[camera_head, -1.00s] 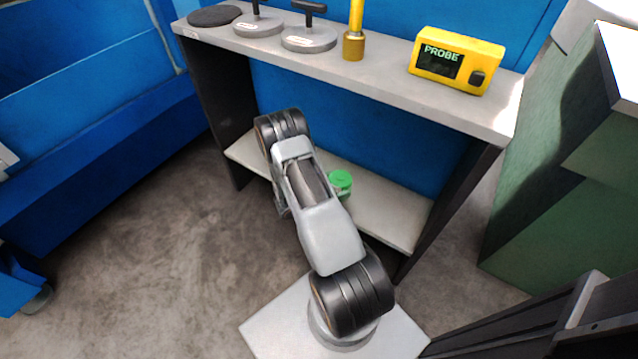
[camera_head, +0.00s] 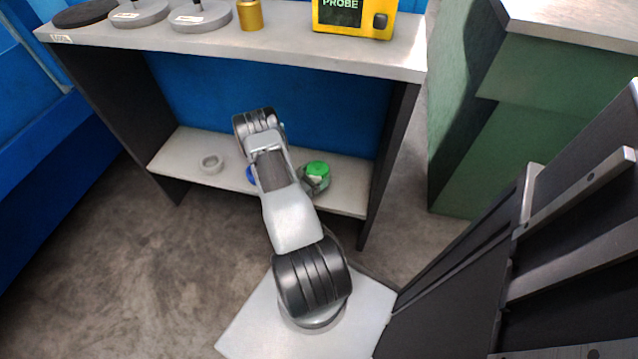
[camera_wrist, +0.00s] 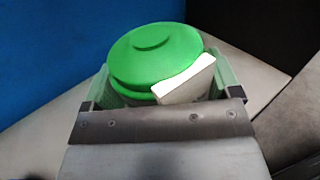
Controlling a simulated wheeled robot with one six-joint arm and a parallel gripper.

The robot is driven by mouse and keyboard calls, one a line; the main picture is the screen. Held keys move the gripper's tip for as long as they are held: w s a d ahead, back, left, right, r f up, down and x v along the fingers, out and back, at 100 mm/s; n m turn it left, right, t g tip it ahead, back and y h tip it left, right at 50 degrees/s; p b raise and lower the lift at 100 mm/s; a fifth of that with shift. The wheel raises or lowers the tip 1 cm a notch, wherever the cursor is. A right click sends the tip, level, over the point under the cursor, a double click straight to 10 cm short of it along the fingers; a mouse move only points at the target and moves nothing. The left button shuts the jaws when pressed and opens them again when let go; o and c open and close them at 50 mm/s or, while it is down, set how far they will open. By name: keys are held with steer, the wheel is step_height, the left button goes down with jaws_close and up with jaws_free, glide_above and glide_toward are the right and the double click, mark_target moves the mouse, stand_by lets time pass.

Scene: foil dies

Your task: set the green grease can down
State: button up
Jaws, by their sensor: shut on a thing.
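The green grease can (camera_wrist: 155,57) fills the middle of the wrist view, its round lid facing up and towards the camera. My gripper (camera_wrist: 165,88) is shut on it, with a finger at each side of the can. In the head view the can (camera_head: 318,169) shows beside my arm, at the lower shelf (camera_head: 345,198) of the bench. My gripper (camera_head: 314,184) is mostly hidden there by the arm and the can. I cannot tell whether the can's base touches the shelf.
A blue thing (camera_head: 251,175) is partly hidden behind my arm. The bench top (camera_head: 290,48) above holds a yellow probe box (camera_head: 353,17), a brass cylinder (camera_head: 250,15) and grey discs (camera_head: 200,17). A green cabinet (camera_head: 540,130) stands right.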

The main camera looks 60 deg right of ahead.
steer(key=shift+s+d+f, duration=0.25)
steer(key=shift+d+f, duration=0.05)
steer(key=shift+f, duration=0.2)
steer(key=shift+d+f+b, duration=0.15)
steer(key=shift+f+b, duration=0.9)
steer(key=shift+f, duration=0.6)
steer(key=shift+f, duration=0.15)
steer(key=o, duration=1)
steer(key=shift+s, duration=0.1)
